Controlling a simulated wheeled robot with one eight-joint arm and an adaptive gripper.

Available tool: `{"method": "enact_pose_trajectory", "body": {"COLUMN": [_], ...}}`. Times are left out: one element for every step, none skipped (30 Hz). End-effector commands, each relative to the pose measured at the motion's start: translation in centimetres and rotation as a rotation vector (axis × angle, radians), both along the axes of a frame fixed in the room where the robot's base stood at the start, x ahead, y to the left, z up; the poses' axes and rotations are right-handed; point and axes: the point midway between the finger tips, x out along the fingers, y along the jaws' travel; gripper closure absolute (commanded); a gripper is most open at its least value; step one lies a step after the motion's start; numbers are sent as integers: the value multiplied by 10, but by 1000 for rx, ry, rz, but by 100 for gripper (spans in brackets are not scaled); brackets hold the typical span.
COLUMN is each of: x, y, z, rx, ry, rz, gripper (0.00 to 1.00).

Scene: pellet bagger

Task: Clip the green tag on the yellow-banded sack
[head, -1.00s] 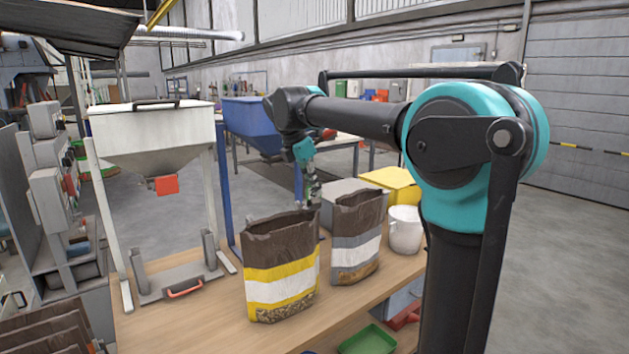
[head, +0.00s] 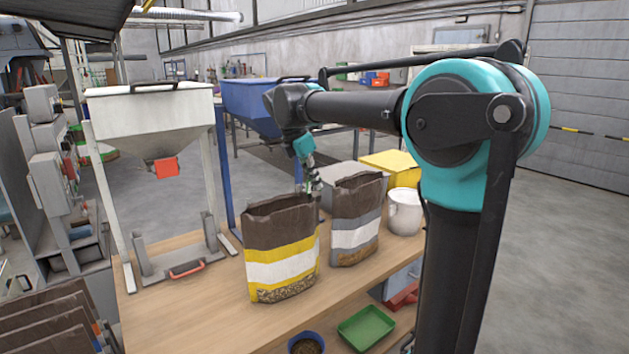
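The yellow-banded sack (head: 281,248) stands upright on the wooden bench, brown on top with yellow and white bands and pellets showing at its base. Its top edge looks folded and uneven. My gripper (head: 314,188) hangs down behind the gap between this sack and the grey-banded sack (head: 356,220). Its fingers are small and partly hidden, so I cannot tell whether they are open or shut, or whether they hold anything. I cannot make out the green tag clearly.
A white hopper (head: 150,115) stands at the left of the bench (head: 205,325), a blue hopper (head: 250,100) behind. A white bucket (head: 404,213), yellow box (head: 395,165) and grey box (head: 345,178) stand to the right. A green tray (head: 366,329) and blue bowl (head: 306,344) sit lower in front.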

Motion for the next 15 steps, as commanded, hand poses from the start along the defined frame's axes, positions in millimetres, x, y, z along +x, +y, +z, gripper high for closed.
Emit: {"method": "enact_pose_trajectory", "body": {"x": [0, 0, 0, 0, 0, 0, 0, 0, 0, 0, 0, 0, 0, 0, 0], "y": [0, 0, 0, 0, 0, 0, 0, 0, 0, 0, 0, 0, 0, 0, 0], "z": [-1, -1, -1, -1, -1, -1, -1, -1, -1, -1, -1, -1, -1, -1, -1], "rx": [1, 1, 1, 0, 0, 0, 0, 0, 0, 0, 0, 0, 0, 0, 0], "ry": [0, 0, 0, 1, 1, 1, 1, 1, 1, 1, 1, 1, 1, 1, 1], "rz": [0, 0, 0, 0, 0, 0, 0, 0, 0, 0, 0, 0, 0, 0, 0], "gripper": [100, 100, 100, 100, 100, 100, 100, 100, 100, 100, 100, 91, 87, 84, 79]}}
